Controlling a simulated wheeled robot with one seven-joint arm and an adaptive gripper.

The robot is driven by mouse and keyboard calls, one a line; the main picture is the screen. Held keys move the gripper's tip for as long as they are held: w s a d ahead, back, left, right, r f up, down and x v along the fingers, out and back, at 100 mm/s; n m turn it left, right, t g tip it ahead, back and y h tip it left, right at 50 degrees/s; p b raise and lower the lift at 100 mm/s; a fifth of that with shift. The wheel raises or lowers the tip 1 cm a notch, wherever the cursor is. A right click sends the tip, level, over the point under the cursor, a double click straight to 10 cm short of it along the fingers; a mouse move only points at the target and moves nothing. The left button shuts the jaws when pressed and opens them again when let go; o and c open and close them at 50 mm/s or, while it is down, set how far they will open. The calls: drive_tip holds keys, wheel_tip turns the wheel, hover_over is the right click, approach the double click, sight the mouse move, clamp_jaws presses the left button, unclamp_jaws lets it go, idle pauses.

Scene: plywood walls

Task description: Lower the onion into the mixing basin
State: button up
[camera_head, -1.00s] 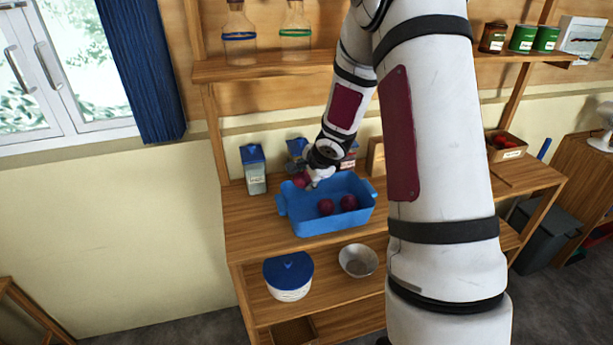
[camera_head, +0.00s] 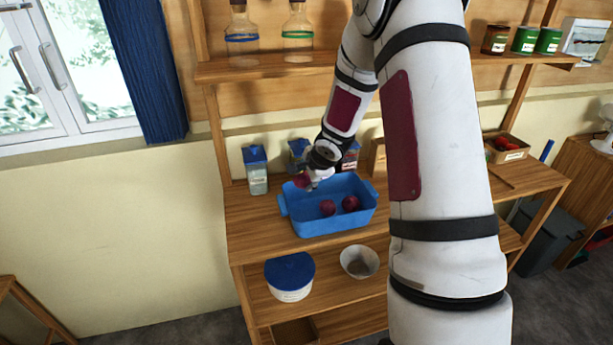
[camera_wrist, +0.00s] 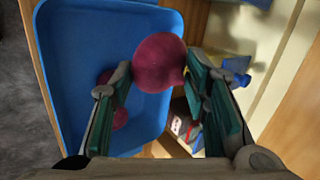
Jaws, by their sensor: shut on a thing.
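A blue mixing basin (camera_head: 302,226) stands on the wooden worktop, and its blue floor and walls show in the wrist view (camera_wrist: 85,40). Two dark red onions lie inside it, one at the middle (camera_head: 328,208) and one to its right (camera_head: 350,203). My gripper (camera_wrist: 155,85) is shut on a red onion (camera_wrist: 158,60), with one finger on each side of it. In the head view the held onion (camera_head: 302,181) is at the basin's back left, over or near the rim. Its exact height above the basin cannot be told.
A carton with a blue top (camera_head: 257,172) stands left of the basin, and other packages stand behind it. A shelf with glass bottles (camera_head: 241,40) is above. A blue-lidded tub (camera_head: 290,278) and a bowl (camera_head: 359,262) are on the lower shelf.

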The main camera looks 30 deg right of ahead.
drive_tip(key=shift+f+b, duration=1.6)
drive_tip(key=shift+f, duration=1.6)
drive_tip(key=shift+f+b, duration=1.3)
drive_tip(key=shift+f, duration=1.45)
idle(0.6)
drive_tip(key=o, duration=1.3)
drive_tip(key=shift+r, duration=5)
